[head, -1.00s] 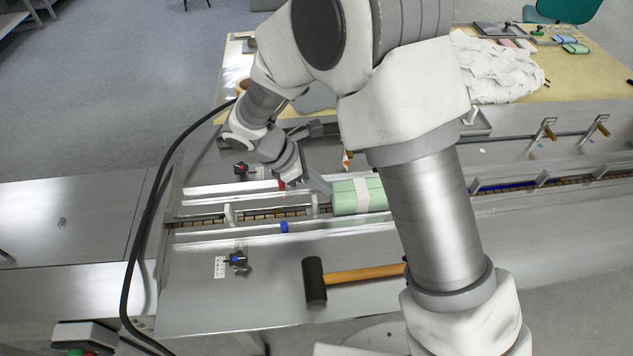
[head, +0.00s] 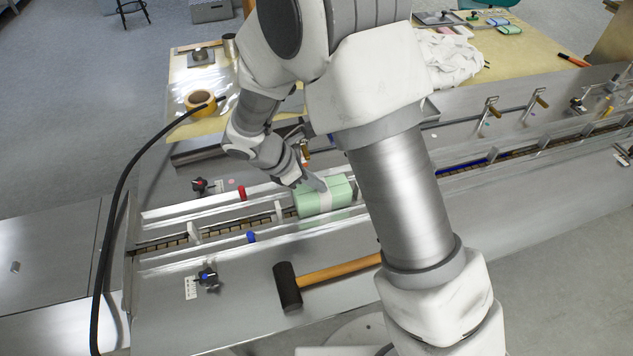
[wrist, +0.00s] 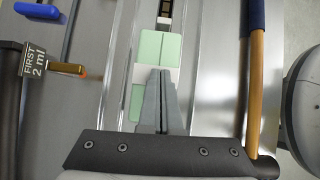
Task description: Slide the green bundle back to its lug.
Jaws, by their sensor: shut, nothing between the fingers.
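The green bundle (head: 309,203), a pale green block with a white band, lies in the conveyor channel (head: 222,220). It also shows in the wrist view (wrist: 148,48), partly hidden by my fingers. A pale upright lug (head: 279,208) stands just left of the bundle in the head view, with a small gap seeming to lie between them. Another lug (head: 194,232) stands farther left. My gripper (head: 322,185) is shut and empty, its fingertips over the bundle near the white band. The fingers show closed together in the wrist view (wrist: 160,72). I cannot tell whether they touch the bundle.
Metal guide rails (head: 205,205) run along both sides of the channel. A black mallet (head: 287,287) with a wooden handle lies on the near deck. Red (head: 241,193) and blue (head: 251,237) markers sit on the rails. A worktable with tape (head: 200,103) stands behind.

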